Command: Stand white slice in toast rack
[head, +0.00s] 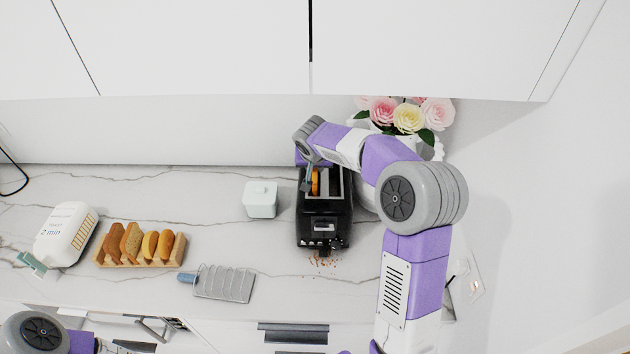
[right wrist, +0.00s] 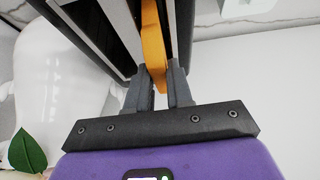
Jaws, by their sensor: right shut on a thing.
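An orange-tan slice (head: 315,183) stands on edge in a slot of the black toaster (head: 324,226). My right gripper (head: 308,180) reaches over the toaster from the right and is shut on the slice. In the right wrist view the slice (right wrist: 153,42) runs from between the fingers (right wrist: 159,82) along the slot. I cannot tell for sure which is the toast rack. My left gripper is out of frame.
A pale lidded box (head: 261,199) stands left of the toaster. A white container (head: 66,232) with writing is at the far left. Flowers (head: 408,117) in a white vase stand behind my right arm. Crumbs (head: 323,260) lie before the toaster. Cabinets (head: 200,45) hang above.

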